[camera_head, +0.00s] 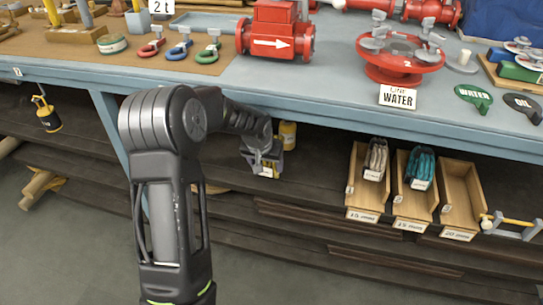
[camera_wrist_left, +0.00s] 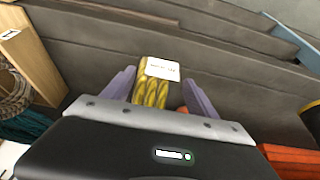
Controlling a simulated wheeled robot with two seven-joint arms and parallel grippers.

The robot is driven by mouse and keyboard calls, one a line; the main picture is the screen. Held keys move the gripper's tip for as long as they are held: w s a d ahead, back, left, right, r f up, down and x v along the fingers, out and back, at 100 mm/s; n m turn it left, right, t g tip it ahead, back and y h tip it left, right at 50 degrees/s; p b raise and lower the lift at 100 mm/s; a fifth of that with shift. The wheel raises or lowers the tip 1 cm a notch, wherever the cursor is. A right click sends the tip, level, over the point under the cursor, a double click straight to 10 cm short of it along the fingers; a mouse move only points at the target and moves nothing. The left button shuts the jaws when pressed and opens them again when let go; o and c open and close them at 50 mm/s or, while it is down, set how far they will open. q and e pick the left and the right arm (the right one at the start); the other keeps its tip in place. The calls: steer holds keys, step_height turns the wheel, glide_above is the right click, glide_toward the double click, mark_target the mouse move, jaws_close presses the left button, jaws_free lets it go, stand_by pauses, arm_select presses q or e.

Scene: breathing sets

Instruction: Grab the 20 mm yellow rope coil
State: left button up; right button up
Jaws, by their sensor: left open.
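The yellow rope coil (camera_wrist_left: 150,92) with a white tag (camera_wrist_left: 162,69) lies on the dark lower shelf; the print on its tag is too small to read. My left gripper (camera_wrist_left: 158,82) is open, with its two purple-grey fingers on either side of the coil. I cannot tell whether they touch it. In the head view my left gripper (camera_head: 262,160) reaches under the bench, and only a little of the coil (camera_head: 275,166) shows there, mostly hidden by the gripper. My right gripper is not in view.
Three wooden bins (camera_head: 462,196) stand to the right on the shelf: one holds a grey coil (camera_head: 376,158), one a teal coil (camera_head: 420,166), the rightmost is empty. A yellow container (camera_head: 288,135) stands behind my gripper. The bench edge (camera_head: 330,122) overhangs the shelf.

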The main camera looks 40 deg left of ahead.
arm_select(q)
jaws_close()
stand_by(0.6)
